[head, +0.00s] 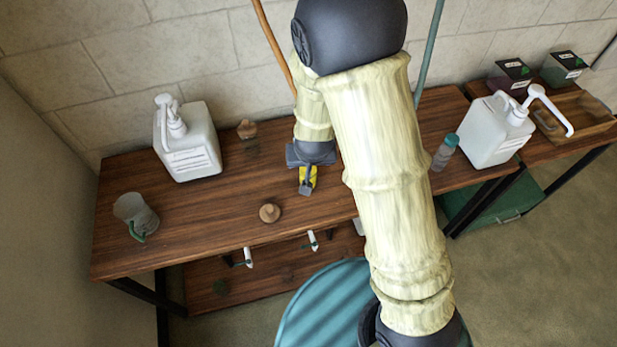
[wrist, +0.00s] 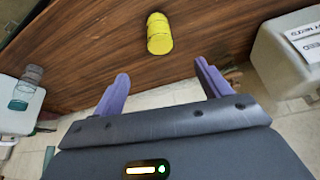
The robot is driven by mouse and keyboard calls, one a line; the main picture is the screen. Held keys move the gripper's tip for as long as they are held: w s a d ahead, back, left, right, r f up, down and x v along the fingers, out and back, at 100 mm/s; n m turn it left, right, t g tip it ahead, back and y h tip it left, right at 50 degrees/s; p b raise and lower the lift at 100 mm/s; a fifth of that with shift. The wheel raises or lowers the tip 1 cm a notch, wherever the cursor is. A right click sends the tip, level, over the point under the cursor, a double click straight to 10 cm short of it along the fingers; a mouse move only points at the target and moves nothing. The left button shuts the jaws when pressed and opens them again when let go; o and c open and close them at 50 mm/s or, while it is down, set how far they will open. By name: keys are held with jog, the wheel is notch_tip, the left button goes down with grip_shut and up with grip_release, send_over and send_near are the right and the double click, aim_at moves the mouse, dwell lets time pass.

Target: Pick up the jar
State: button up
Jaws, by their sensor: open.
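Two small things with round wooden tops, perhaps lidded jars, stand on the wooden table: one near the front edge (head: 269,213), one at the back by the wall (head: 247,129). A yellow ribbed, barrel-shaped container (wrist: 159,34) lies beyond my fingertips in the wrist view. In the head view it (head: 311,176) is partly hidden by my gripper (head: 306,190). I cannot tell which of these is the jar. My gripper is open, and its two purple fingers in the wrist view (wrist: 162,82) have nothing between them. The yellow container is apart from them.
White pump jugs stand left (head: 187,142) and right (head: 483,130) on the table. A clear bottle with a teal cap (head: 445,152) is by the right jug. A wooden tray (head: 575,118) is far right.

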jog(key=p+x, duration=0.1)
jog(key=x, duration=1.1)
jog(key=shift+p, duration=0.4)
jog(key=shift+f, duration=0.15)
jog(key=shift+d+p+x, duration=0.1)
jog(key=shift+p+x, duration=0.45)
jog(key=shift+x, duration=0.65)
jog(key=shift+d+p+x, duration=0.15)
jog(key=shift+p+x, duration=0.4)
jog(key=shift+x, duration=0.65)
jog(key=shift+a+f, duration=0.2)
jog(key=shift+a, duration=0.05)
jog(key=shift+s+a, duration=0.1)
jog(key=c, duration=1.5)
jog(key=shift+c, duration=0.2)
